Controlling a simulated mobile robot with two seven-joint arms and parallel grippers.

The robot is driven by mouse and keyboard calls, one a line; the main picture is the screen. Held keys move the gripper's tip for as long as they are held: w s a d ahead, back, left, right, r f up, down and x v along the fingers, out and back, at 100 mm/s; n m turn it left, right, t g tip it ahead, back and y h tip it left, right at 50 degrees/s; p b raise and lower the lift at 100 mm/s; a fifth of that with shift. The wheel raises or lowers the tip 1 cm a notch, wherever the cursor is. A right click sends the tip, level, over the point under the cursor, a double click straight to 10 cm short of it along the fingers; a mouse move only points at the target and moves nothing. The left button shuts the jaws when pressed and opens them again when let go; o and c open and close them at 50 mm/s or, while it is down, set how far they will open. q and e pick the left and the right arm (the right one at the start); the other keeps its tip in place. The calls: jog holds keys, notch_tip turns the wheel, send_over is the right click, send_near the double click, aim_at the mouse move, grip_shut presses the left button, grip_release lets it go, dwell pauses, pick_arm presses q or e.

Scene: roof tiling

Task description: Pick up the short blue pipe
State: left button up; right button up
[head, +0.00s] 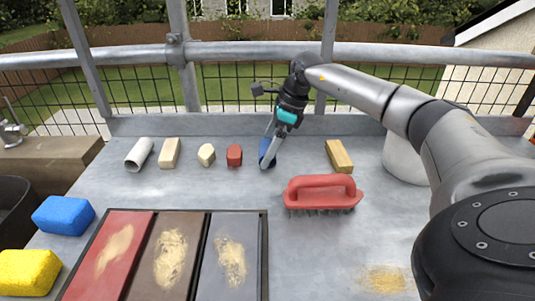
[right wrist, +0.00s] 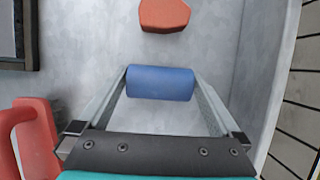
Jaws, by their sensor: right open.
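The short blue pipe (head: 265,147) lies on the grey metal work surface, partly hidden by my right gripper (head: 268,158) in the head view. In the right wrist view the blue pipe (right wrist: 160,83) lies crosswise between the two fingers, near their tips. My right gripper (right wrist: 160,75) is open, with one finger by each end of the pipe. I cannot tell whether the fingers touch it. My left gripper is not in view.
A wooden block (head: 339,156) and red-handled brush (head: 322,191) are to the right. A tile tray (head: 264,260) lies in front.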

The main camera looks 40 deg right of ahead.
aim_at(267, 146)
jog(key=c, duration=1)
jog(key=shift+o, duration=0.2)
jog(key=shift+r, duration=0.2)
jog(key=shift+r, duration=0.45)
notch_tip(267, 146, up, 8)
jog(key=p, duration=0.3)
jog(key=shift+f, duration=0.2)
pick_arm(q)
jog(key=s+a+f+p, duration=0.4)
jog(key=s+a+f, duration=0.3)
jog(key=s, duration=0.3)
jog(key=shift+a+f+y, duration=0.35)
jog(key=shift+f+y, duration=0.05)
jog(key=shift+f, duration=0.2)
pick_arm(e)
notch_tip(267, 146, up, 11)
jog(key=shift+r, duration=0.1)
